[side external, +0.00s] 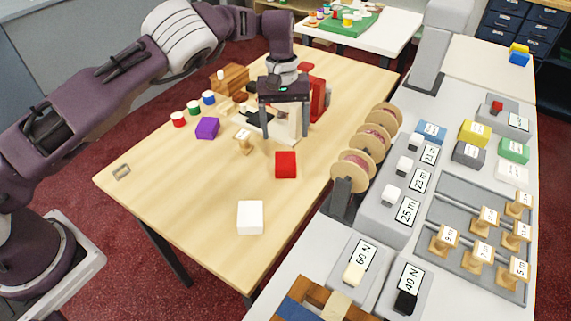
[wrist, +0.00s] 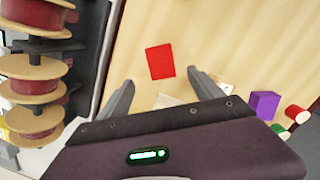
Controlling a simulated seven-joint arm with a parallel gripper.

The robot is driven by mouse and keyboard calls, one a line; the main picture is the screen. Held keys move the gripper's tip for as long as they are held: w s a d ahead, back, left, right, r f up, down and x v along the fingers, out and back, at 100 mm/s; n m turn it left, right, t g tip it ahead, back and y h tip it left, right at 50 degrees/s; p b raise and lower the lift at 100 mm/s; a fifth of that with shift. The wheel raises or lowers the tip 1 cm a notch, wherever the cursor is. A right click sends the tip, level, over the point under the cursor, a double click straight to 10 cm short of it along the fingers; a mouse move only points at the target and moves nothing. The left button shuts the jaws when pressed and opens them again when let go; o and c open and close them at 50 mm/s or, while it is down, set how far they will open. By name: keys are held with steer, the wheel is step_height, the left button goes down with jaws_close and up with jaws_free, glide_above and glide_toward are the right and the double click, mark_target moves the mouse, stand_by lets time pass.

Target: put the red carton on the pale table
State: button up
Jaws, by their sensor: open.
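The red carton (side external: 286,165) lies on the light wooden table (side external: 190,165), in front of my gripper in the side view. My gripper (side external: 286,141) is open and empty above the table, fingers pointing down. In the wrist view the red carton (wrist: 160,61) lies just beyond the gap between the open fingertips (wrist: 160,78), apart from them. A paler, white-topped table (side external: 398,29) stands at the back, with a green mat (side external: 345,22) and small items on it.
A white carton (side external: 250,217) lies near the front edge. A purple block (side external: 207,128), small coloured cylinders and a wooden figure (side external: 243,141) are on the left. Spools (side external: 350,171) stand along the right edge, beside a grey counter. The table's front left is mostly clear.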

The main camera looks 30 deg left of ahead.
mark_target(286, 160)
steer(key=f, duration=0.6)
steer(key=s+f, duration=0.1)
steer(key=f, duration=0.2)
steer(key=shift+d+f, duration=0.4)
jaws_close()
step_height(286, 160, up, 9)
steer(key=shift+f, duration=0.1)
steer(key=s+a+r+m, duration=0.3)
steer(key=s+a, duration=0.3)
steer(key=s, duration=0.2)
steer(key=s+a+r+m+y, duration=0.1)
steer(key=s+a+r+m, duration=0.2)
steer(key=s+a, duration=0.4)
steer(key=shift+s+a+m+g, duration=0.3)
steer(key=shift+s+m, duration=0.2)
steer(key=shift+s, duration=0.35)
steer(key=shift+d, duration=0.1)
